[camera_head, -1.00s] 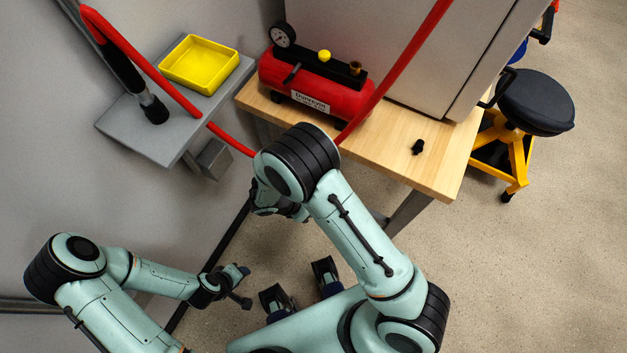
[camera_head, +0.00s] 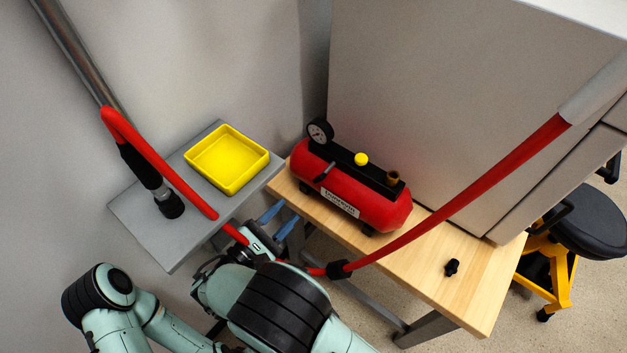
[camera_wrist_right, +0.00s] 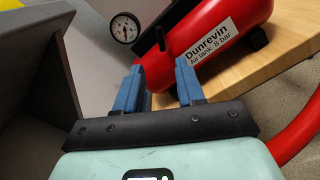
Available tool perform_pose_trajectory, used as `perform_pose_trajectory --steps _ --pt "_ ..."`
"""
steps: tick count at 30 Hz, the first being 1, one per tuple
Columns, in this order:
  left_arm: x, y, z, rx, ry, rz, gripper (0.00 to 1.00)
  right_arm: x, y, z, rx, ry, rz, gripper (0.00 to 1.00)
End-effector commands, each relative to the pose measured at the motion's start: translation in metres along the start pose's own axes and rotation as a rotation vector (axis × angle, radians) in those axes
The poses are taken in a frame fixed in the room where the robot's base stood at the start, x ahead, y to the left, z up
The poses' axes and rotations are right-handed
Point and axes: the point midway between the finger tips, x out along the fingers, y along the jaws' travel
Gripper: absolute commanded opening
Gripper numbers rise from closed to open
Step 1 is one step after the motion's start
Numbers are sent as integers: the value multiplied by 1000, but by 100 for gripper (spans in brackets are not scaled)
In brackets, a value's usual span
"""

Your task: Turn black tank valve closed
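The red air tank (camera_head: 350,191) stands on the wooden bench, with a round gauge at its left end. Its black valve lever (camera_head: 325,171) sticks out at an angle from the front left of the tank top. The lever also shows in the right wrist view (camera_wrist_right: 160,39), beyond the fingers. My right gripper (camera_head: 279,219) is at the bench's left edge, in front of and left of the tank, apart from the lever. Its blue fingers are spread with nothing between them, as the right wrist view (camera_wrist_right: 159,80) shows. My left gripper does not show.
A yellow tray (camera_head: 226,187) sits on the grey shelf (camera_head: 145,236) to the left. A red hose (camera_head: 470,202) crosses in front of the bench (camera_head: 480,300). A small black fitting (camera_head: 452,267) lies at the bench's right. A grey cabinet stands behind.

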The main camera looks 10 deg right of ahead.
Motion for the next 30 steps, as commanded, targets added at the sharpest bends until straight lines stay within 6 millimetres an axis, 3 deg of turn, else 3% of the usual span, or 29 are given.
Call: perform_pose_trajectory --steps 9,15,28,29,30 --pt "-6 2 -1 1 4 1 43 70 -1 1 -2 -2 -7 38" --pt "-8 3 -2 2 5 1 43 98 -1 0 -2 0 -6 38" --pt "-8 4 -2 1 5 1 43 108 -1 0 -2 1 -4 38" --pt "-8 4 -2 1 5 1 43 108 -1 0 -2 1 -4 32" --pt "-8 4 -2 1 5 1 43 108 -1 0 -2 1 -4 19"
